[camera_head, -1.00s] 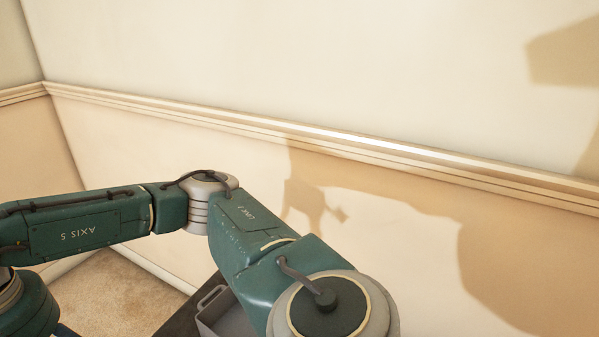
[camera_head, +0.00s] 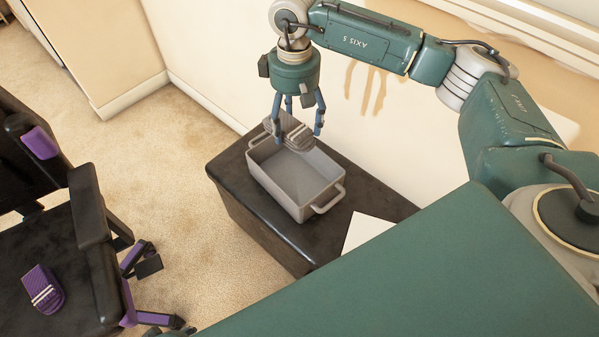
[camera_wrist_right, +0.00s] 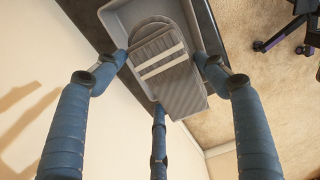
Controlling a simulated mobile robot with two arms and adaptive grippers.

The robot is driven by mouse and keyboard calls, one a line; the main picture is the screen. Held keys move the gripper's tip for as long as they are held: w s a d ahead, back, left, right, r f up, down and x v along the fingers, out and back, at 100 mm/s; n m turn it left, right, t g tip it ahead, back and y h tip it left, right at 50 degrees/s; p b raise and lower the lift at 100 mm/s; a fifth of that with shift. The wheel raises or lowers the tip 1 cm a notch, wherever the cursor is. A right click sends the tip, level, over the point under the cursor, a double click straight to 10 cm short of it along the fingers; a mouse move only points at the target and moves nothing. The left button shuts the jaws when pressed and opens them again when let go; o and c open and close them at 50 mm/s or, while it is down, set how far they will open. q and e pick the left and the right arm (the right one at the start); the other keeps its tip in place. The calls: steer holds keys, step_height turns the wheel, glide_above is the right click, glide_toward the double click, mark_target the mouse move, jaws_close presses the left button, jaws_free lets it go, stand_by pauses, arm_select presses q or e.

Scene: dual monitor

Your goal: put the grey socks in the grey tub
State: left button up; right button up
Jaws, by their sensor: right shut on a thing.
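The grey socks (camera_head: 300,137), ribbed with pale stripes, are held in my right gripper (camera_head: 297,125), which points down above the far end of the grey tub (camera_head: 321,200). In the right wrist view the socks (camera_wrist_right: 172,82) lie between the blue fingers of my right gripper (camera_wrist_right: 160,72), with part of the tub (camera_wrist_right: 116,16) behind them. The tub is an open rectangular box with end handles, and its visible floor looks empty. The socks overlap its far rim in the head view; I cannot tell whether they touch it. My left gripper is out of view.
The tub stands on a dark cabinet (camera_head: 262,222) by the wall, beside a white sheet (camera_head: 366,230). A dark chair (camera_head: 85,215) at the left holds a purple striped item (camera_head: 42,290). Carpet lies open between chair and cabinet.

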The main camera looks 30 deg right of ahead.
steer(key=b, duration=0.2)
glide_above(298, 178)
step_height(298, 178, down, 16)
steer(key=shift+w+f, duration=0.1)
step_height(298, 178, down, 4)
steer(key=shift+f, duration=0.25)
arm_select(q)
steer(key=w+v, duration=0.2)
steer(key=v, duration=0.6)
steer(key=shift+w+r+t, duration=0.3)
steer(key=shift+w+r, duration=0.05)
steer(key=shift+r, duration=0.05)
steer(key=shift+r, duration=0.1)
arm_select(e)
steer(key=shift+f, duration=0.1)
arm_select(q)
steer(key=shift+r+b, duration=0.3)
steer(key=shift+b, duration=0.05)
arm_select(e)
steer(key=shift+f, duration=0.1)
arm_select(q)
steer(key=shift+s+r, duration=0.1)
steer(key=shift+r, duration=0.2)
arm_select(e)
steer(key=o, duration=1.1)
